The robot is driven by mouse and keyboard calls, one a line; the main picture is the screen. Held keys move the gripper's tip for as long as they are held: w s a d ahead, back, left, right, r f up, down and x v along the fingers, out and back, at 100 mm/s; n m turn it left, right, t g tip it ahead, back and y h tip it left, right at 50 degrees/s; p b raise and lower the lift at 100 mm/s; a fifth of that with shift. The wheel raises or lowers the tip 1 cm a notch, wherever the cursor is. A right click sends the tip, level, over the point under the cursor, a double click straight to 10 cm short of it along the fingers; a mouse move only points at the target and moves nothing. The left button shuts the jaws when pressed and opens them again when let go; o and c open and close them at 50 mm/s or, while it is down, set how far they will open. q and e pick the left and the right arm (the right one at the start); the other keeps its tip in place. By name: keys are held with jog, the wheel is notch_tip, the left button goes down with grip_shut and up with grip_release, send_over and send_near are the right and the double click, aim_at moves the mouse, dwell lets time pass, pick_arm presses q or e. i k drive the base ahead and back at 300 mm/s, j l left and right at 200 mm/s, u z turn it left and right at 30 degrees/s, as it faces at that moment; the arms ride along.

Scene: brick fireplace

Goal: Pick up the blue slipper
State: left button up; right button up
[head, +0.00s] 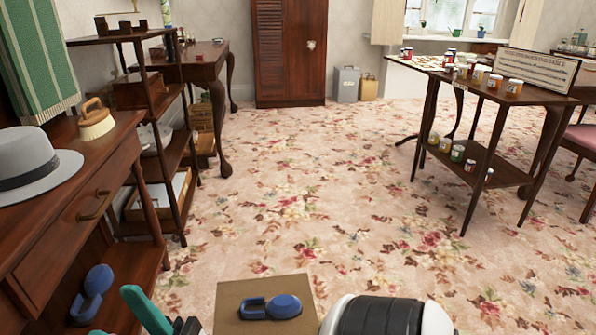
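One blue slipper (91,294) rests on the low wooden shelf under the desk at the lower left. A second blue slipper (271,307) lies on top of a brown cardboard box (234,289) at the bottom middle. My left gripper (114,313) shows at the bottom left edge, its teal fingers apart and nothing seen between them. It is just right of and below the shelf slipper, apart from it in the picture. Its lower part is cut off by the frame. My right gripper is out of view; a black and white link, probably of my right arm, is right of the box.
The desk (95,200) with a grey hat (32,163) overhangs the low shelf (140,275). A shelf unit (160,100) stands behind it. A two-tier table (500,170) with jars is at right. The flowered carpet (310,190) between is clear.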

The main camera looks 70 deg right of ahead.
aim_at(281, 307)
jog(key=z, duration=0.4)
jog(key=i+j+z, duration=0.1)
jog(key=z, duration=0.3)
jog(key=i+z, duration=0.1)
jog(key=z, duration=0.35)
jog(key=j+z, duration=0.15)
jog(key=z, duration=0.25)
jog(key=j+z, duration=0.1)
jog(key=z, duration=0.3)
jog(key=i+j+z, duration=0.15)
jog(key=k+j, duration=0.05)
